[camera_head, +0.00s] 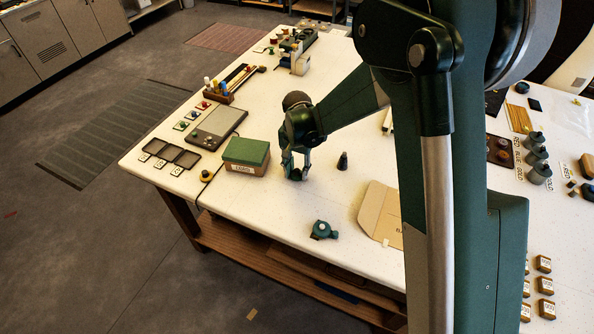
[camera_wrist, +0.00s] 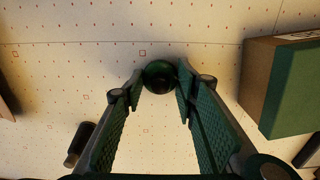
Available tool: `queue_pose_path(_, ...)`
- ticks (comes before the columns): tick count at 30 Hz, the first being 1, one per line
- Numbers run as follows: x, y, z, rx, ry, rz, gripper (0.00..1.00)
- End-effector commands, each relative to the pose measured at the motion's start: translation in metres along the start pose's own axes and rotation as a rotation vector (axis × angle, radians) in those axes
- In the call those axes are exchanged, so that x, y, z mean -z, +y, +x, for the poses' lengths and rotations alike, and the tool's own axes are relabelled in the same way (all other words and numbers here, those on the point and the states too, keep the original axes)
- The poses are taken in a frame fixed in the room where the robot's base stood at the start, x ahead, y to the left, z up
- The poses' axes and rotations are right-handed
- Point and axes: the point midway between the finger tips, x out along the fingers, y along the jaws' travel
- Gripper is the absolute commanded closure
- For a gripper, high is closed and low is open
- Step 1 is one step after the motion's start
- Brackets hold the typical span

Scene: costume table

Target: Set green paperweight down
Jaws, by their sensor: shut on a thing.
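The green paperweight (camera_wrist: 159,76) is a dark green, shiny, rounded piece between my fingertips in the wrist view. My gripper (camera_wrist: 160,84) is shut on it, one finger on each side. In the head view my gripper (camera_head: 295,175) points down over the white table (camera_head: 275,215), just right of a green-lidded box. The fingers mostly hide the paperweight there. I cannot tell whether its underside touches the table.
The green-lidded box (camera_head: 246,155) stands close on the left; the wrist view shows it at right (camera_wrist: 285,85). A dark cone-like piece (camera_head: 342,161) stands to the right. A teal device (camera_head: 323,230) and a cardboard folder (camera_head: 381,213) lie nearer the front. Table between them is bare.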

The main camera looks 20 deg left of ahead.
Motion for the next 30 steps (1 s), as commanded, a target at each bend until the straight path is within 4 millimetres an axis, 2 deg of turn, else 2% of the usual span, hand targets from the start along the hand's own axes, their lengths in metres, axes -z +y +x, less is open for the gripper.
queue_pose_path(7,0.0,0.0,0.003,0.0,0.0,0.0,0.87)
queue_pose_path(8,0.0,0.0,0.004,0.0,0.0,0.0,0.69)
queue_pose_path(11,0.0,0.0,0.003,0.0,0.0,0.0,0.56)
queue_pose_path(23,0.0,0.0,0.002,0.0,0.0,0.0,0.55)
queue_pose_path(30,0.0,0.0,-0.008,0.0,0.0,0.0,0.55)
